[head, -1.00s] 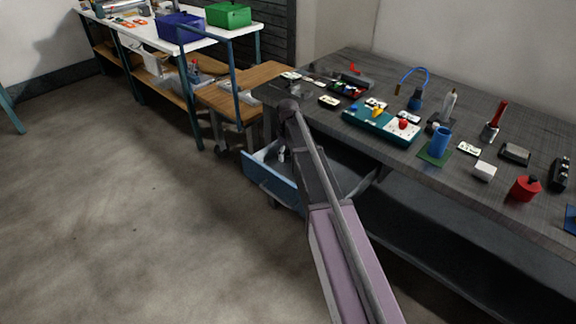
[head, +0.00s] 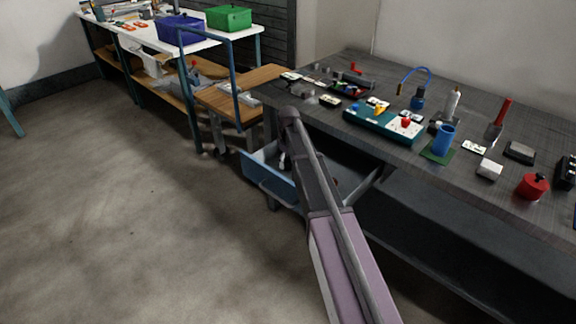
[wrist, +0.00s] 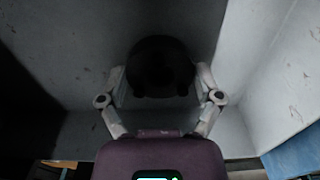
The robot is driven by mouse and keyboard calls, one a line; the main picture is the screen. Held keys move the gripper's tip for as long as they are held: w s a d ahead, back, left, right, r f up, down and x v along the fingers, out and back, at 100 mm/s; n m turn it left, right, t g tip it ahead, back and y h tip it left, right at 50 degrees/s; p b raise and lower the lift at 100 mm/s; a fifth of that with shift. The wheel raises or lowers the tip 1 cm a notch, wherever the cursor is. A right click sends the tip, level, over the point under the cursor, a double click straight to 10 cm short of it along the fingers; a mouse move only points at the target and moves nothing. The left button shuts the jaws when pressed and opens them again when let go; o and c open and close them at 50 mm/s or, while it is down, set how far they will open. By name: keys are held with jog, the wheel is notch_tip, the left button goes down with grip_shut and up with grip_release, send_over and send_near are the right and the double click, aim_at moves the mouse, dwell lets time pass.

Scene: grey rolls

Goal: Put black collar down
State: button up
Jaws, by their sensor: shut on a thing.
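The black collar (wrist: 160,62) is a dark, thick ring in the wrist view, with its hole facing the camera. My gripper (wrist: 161,91) is shut on it, one light finger at each side. Grey-blue walls and a pale surface surround it, and I cannot tell whether the collar touches the surface below. The collar is hidden there, and my gripper is mostly behind the bin's wall and my arm.
The dark table (head: 385,153) holds a teal tray (head: 365,125), a blue cup (head: 443,140), a red canister (head: 532,187) and several small parts. A lower shelf (head: 440,220) runs beneath it. Floor at left is clear.

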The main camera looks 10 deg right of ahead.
jog(key=shift+f, duration=0.25)
jog(key=o, duration=1.1)
jog(key=shift+r, duration=0.2)
notch_tip(320, 180, up, 12)
jog(key=p, duration=1.2)
dwell(0.3)
jog(key=s+m, duration=0.7)
jog(key=s, duration=2.2)
jog(key=shift+a, duration=0.15)
